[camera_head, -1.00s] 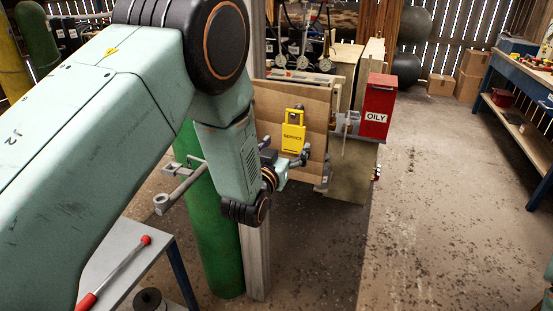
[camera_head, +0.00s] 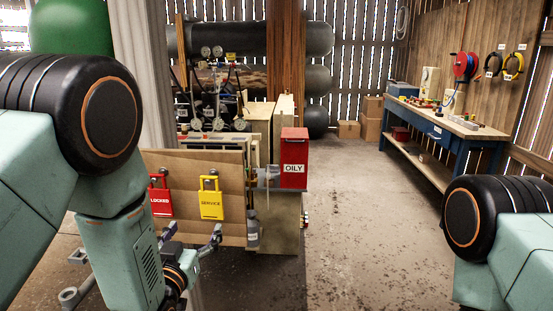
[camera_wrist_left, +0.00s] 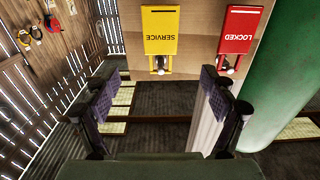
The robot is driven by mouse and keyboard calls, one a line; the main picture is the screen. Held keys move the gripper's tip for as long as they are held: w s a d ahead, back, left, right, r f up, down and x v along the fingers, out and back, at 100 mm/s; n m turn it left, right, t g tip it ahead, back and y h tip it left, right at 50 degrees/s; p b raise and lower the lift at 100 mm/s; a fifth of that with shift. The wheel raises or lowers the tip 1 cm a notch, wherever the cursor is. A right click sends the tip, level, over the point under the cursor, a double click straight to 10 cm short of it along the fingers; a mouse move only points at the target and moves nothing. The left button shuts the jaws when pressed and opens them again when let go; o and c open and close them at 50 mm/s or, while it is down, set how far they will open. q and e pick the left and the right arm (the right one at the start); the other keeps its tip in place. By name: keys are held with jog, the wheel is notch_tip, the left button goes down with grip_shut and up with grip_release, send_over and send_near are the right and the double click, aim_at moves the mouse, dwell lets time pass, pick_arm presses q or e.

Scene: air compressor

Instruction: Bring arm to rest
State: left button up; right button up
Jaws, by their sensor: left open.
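My left arm comes in at the left of the head view and hangs down in front of a brown board (camera_head: 224,164). My left gripper (camera_head: 193,236) is low in front of the board, below its tags. Its two dark padded fingers stand apart with nothing between them in the left wrist view (camera_wrist_left: 161,88). My right arm (camera_head: 478,225) shows at the lower right; its gripper is out of frame. A yellow SERVICE padlock tag (camera_head: 211,203) and a red LOCKED one (camera_head: 160,200) hang on the board. Both show upside down beyond the fingers in the wrist view.
A red OILY box (camera_head: 294,150) is right of the board. A post (camera_head: 143,75) and a green cylinder (camera_head: 71,27) stand at the left. A blue workbench (camera_head: 440,127) is along the right wall. The floor between is clear.

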aim_at(211, 200)
pick_arm(q)
jog(key=w, duration=1.1)
jog(key=shift+w+d, duration=0.15)
jog(key=shift+w, duration=0.2)
jog(key=shift+r, duration=0.15)
jog(key=shift+s, duration=0.1)
